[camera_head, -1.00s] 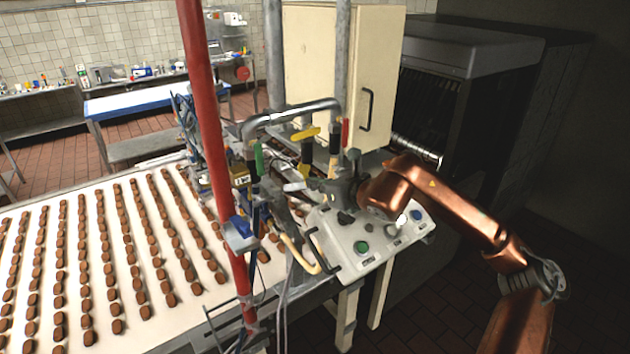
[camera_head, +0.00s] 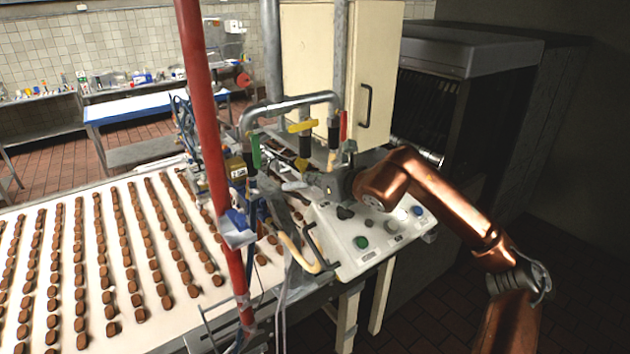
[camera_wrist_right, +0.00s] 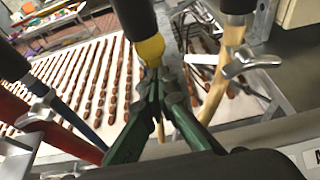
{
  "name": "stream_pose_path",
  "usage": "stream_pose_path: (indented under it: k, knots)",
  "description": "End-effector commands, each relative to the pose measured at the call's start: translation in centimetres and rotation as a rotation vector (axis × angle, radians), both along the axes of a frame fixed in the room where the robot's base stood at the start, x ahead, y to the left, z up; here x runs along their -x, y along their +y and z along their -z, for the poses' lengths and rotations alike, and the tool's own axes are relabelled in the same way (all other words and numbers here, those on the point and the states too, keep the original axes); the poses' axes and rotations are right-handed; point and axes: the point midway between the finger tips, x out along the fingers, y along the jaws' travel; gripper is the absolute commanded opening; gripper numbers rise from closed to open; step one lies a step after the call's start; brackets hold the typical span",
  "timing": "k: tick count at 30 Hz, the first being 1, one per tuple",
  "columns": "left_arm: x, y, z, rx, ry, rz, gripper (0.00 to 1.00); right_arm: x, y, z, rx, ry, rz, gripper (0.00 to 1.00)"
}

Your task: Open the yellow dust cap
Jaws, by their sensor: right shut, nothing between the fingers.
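The yellow dust cap (camera_head: 302,164) hangs at the lower end of a dark vertical hose fitting, below a yellow lever handle (camera_head: 300,127). In the right wrist view the yellow cap (camera_wrist_right: 151,49) sits at the upper middle. My right gripper (camera_head: 312,178) is beside and just below the cap in the head view. In the wrist view its green fingers (camera_wrist_right: 155,86) meet at their tips right under the cap; they look shut with nothing between them. Whether the tips touch the cap cannot be told. My left gripper is not in view.
A sloped control panel (camera_head: 345,258) with a green button lies below my right arm. A red pole (camera_head: 207,130), grey pipes (camera_head: 285,105) and hoses crowd the left side. A conveyor (camera_head: 68,255) carries rows of brown pieces. A cream cabinet (camera_head: 310,60) stands behind.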

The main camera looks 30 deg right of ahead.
Motion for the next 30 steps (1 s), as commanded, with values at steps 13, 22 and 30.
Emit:
stream_pose_path:
  k: [13, 22, 30]
  knots:
    - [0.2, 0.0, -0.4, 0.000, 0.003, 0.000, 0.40, -0.1, -0.1, -0.1, 0.000, 0.016, 0.002, 0.00]
    - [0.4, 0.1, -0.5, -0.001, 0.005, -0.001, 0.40, 0.7, -0.3, -1.1, 0.001, 0.011, 0.004, 0.00]
    - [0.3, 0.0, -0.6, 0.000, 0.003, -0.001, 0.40, 4.9, -0.6, -2.6, 0.005, 0.015, 0.005, 0.00]
